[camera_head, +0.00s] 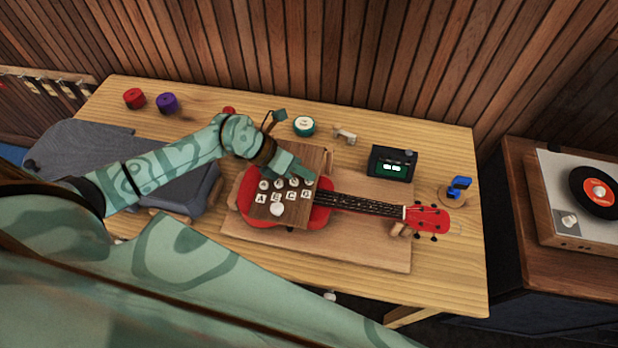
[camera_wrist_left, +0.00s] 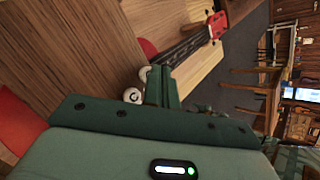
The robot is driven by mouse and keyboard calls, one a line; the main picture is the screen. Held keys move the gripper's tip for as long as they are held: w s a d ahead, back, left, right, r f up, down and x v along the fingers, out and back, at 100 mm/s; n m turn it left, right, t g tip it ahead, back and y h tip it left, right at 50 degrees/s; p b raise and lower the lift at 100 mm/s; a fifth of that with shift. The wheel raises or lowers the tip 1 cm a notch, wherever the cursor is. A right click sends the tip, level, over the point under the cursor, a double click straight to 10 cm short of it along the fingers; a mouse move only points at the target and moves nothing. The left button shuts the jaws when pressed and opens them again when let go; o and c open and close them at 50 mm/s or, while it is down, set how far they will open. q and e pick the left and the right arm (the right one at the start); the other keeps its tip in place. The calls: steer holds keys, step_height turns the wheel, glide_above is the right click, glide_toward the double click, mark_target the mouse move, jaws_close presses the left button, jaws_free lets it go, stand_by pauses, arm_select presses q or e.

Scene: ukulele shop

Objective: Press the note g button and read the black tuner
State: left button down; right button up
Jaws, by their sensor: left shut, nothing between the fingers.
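A wooden button box (camera_head: 262,211) with white round buttons and the letters A, E, C, G lies over the body of a red ukulele (camera_head: 321,216). The G label (camera_head: 306,195) is at its right end, with the G button (camera_head: 308,182) just behind it. My left gripper (camera_head: 303,173) is shut and empty, close to the G button; I cannot tell whether it touches. In the left wrist view the shut fingers (camera_wrist_left: 161,88) are beside white buttons (camera_wrist_left: 132,96). The black tuner (camera_head: 374,163) stands behind the neck, its small screen lit, too small to read. My right gripper is out of view.
The ukulele lies on a wooden board (camera_head: 350,242) on the table. A green round tin (camera_head: 303,126), red and purple rolls (camera_head: 167,103) and a blue item (camera_head: 460,184) stand around. A grey case (camera_head: 85,150) is at left, partly behind my arm.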

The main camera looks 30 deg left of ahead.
arm_select(q)
steer(key=shift+f+b, duration=0.35)
steer(key=shift+f, duration=0.15)
stand_by(0.6)
stand_by(0.3)
steer(key=shift+r+p, duration=0.95)
step_height(320, 180, up, 5)
steer(key=p, duration=0.4)
steer(key=shift+p, duration=0.3)
stand_by(0.4)
